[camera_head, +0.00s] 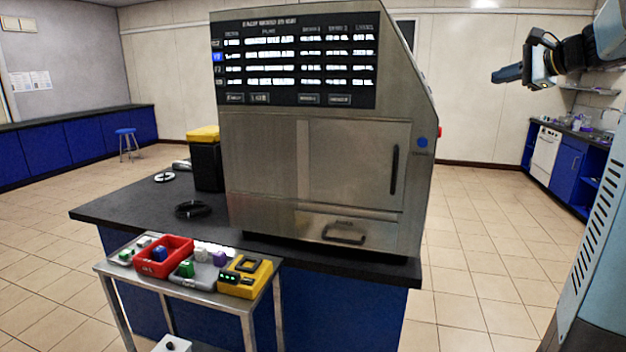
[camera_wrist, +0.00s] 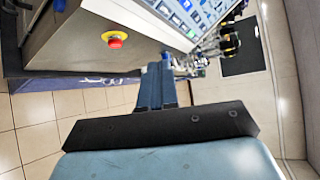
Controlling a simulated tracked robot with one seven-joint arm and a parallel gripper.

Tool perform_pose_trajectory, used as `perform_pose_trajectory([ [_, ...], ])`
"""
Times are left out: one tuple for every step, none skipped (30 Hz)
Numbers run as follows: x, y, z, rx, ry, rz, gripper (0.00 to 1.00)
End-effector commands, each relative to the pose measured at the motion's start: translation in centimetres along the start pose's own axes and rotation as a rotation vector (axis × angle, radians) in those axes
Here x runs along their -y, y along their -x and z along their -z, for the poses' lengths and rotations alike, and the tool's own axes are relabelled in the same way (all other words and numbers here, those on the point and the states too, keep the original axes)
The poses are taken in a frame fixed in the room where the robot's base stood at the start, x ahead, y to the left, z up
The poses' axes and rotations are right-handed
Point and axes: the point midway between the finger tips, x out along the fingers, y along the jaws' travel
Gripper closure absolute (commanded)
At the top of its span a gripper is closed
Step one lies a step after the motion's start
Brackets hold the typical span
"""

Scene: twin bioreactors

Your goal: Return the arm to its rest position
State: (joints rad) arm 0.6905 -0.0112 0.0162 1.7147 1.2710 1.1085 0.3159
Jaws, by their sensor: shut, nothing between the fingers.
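My gripper (camera_head: 497,75) is at the upper right of the head view, raised in the air and pointing left. It is to the right of the steel machine and apart from it. Its fingers are together with nothing between them. In the wrist view my gripper (camera_wrist: 168,72) points up the picture, with its fingers side by side. My arm comes in from the right edge of the head view; its upper part is cut off by the frame.
The steel machine (camera_head: 262,150) with a screen stands on a dark-topped bench (camera_head: 90,212). Its red button (camera_wrist: 115,41) shows in the wrist view. A small cart (camera_head: 107,268) holds a red bin (camera_head: 163,268) and a yellow device (camera_head: 240,285). The tiled floor (camera_head: 470,240) at right is clear.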

Motion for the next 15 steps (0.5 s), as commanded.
perform_pose_trajectory([
  [-0.6, -0.4, -1.2, 0.007, 0.02, -0.022, 1.0],
  [-0.9, -0.5, -1.7, 0.007, 0.032, -0.034, 1.0],
  [-1.5, -0.7, -2.3, 0.008, 0.047, -0.051, 1.0],
  [-1.9, -0.8, -2.9, 0.009, 0.059, -0.064, 1.0],
  [-2.2, -0.9, -3.4, 0.01, 0.072, -0.078, 1.0],
  [-2.8, -1.0, -4.1, 0.012, 0.089, -0.095, 1.0],
  [-3.3, -1.1, -4.7, 0.013, 0.103, -0.11, 1.0],
  [-3.7, -1.1, -5.2, 0.015, 0.117, -0.124, 1.0],
  [-4.4, -1.2, -6.0, 0.017, 0.139, -0.146, 1.0],
  [-4.9, -1.3, -6.6, 0.018, 0.154, -0.161, 1.0],
  [-5.5, -1.3, -7.3, 0.02, 0.173, -0.177, 1.0],
  [-6.3, -1.3, -8.1, 0.023, 0.197, -0.202, 1.0],
  [-6.9, -1.3, -8.9, 0.024, 0.219, -0.22, 1.0],
  [-7.7, -1.3, -9.6, 0.027, 0.241, -0.24, 1.0],
  [-8.7, -1.2, -10.7, 0.03, 0.277, -0.269, 1.0],
])
